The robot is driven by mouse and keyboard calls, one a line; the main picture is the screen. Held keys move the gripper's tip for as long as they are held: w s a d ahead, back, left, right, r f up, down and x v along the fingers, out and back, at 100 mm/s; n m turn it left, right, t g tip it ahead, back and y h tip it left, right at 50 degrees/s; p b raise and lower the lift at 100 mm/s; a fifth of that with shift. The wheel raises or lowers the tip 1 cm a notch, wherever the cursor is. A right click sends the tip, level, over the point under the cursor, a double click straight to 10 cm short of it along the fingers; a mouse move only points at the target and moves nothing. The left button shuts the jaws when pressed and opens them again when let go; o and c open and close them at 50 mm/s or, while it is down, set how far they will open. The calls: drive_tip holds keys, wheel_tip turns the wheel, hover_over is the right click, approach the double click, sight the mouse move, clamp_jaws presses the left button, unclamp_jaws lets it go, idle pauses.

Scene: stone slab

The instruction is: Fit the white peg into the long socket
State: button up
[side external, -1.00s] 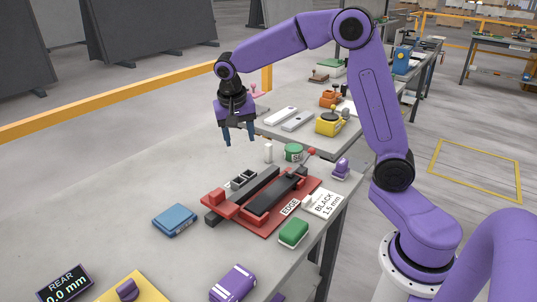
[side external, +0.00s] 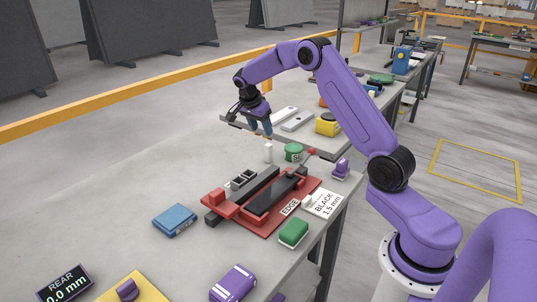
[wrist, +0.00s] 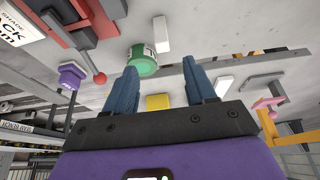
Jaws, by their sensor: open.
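The white peg (side external: 268,153) stands upright on the stone slab (side external: 130,200), behind the red fixture (side external: 262,222) and left of a green tin (side external: 293,151). My gripper (side external: 260,130) is open and empty, above and close to the peg in the side view. In the wrist view the peg (wrist: 161,34) lies beyond the open fingers (wrist: 160,80), near the tin. I cannot tell which one is the long socket.
A red-knobbed lever (side external: 311,153) and a purple item (side external: 340,169) stand right of the tin. A blue box (side external: 175,220), a green block (side external: 293,232) and a purple case (side external: 233,284) lie around the fixture. The slab's left side is clear.

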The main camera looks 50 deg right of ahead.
sight(268, 145)
drive_tip(key=x, duration=0.6)
drive_tip(key=shift+d+x, duration=0.25)
drive_tip(key=shift+x, duration=2.35)
drive_tip(key=shift+w+r, duration=0.1)
drive_tip(key=shift+w, duration=0.05)
clamp_jaws()
